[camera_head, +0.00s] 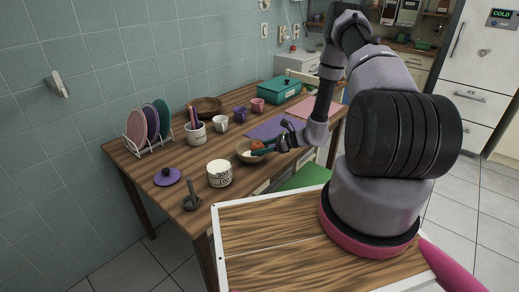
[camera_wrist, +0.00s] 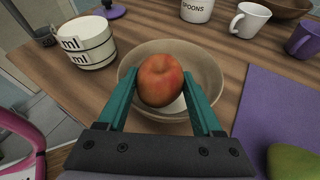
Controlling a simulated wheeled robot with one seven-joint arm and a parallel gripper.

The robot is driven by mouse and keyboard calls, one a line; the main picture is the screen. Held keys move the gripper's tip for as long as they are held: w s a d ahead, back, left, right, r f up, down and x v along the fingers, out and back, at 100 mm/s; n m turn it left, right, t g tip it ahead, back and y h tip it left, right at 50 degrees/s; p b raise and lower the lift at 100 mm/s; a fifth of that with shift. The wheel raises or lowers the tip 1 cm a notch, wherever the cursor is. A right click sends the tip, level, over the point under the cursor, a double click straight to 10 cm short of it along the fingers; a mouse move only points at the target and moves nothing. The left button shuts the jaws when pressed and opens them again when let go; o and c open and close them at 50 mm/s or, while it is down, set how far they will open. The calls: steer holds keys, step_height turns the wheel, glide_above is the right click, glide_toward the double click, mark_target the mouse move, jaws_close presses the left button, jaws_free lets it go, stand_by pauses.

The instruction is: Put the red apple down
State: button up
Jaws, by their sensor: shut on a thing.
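The red apple (camera_wrist: 160,80) is between the two teal fingers of my gripper (camera_wrist: 163,92) in the wrist view. My gripper is shut on it. The apple is over a cream bowl (camera_wrist: 207,65) and overlaps its inside in this view; I cannot tell whether it touches the bowl's bottom. In the head view the apple (camera_head: 257,145) shows small above the bowl (camera_head: 243,156), with my gripper (camera_head: 265,149) reaching in from the right.
A white "ml" container (camera_wrist: 85,45) stands left of the bowl. A white mug (camera_wrist: 248,20), a purple mug (camera_wrist: 304,38) and a "SPOONS" holder (camera_wrist: 197,10) stand beyond it. A purple mat (camera_wrist: 270,105) with a green fruit (camera_wrist: 293,162) lies to the right. Bare wood surrounds the bowl.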

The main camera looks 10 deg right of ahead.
steer(key=shift+f, duration=0.15)
steer(key=shift+f, duration=0.3)
steer(key=shift+s+f, duration=0.1)
